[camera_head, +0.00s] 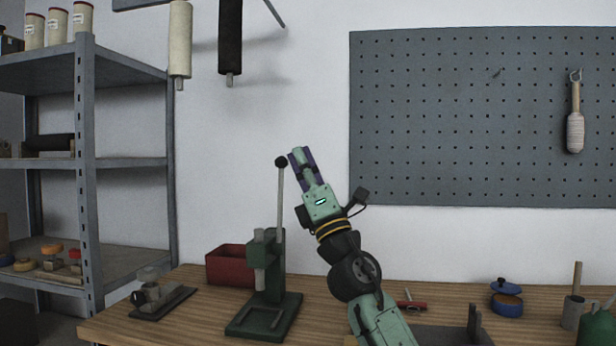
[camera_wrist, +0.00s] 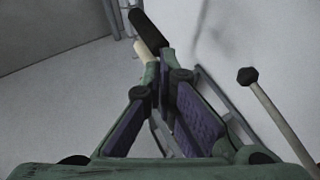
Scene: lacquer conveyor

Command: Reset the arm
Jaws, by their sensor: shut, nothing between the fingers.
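My arm rises from the lower middle of the head view and leans up and to the left. My gripper (camera_head: 299,153) points upward above the wooden bench (camera_head: 190,327), with purple finger pads. In the wrist view my gripper (camera_wrist: 160,82) has its fingers converging at the far end, with nothing held. The lever knob of a green press (camera_head: 268,298) is close to the left of my gripper in the head view. The press's lever (camera_wrist: 275,115) also shows at the right of the wrist view.
A red bin (camera_head: 229,265) and a small dark device (camera_head: 158,298) stand left on the bench. A grey shelf (camera_head: 120,163) is at far left. A pegboard (camera_head: 465,120) with a hanging brush (camera_head: 575,130) covers the right wall. A blue-lidded pot (camera_head: 507,298) stands right.

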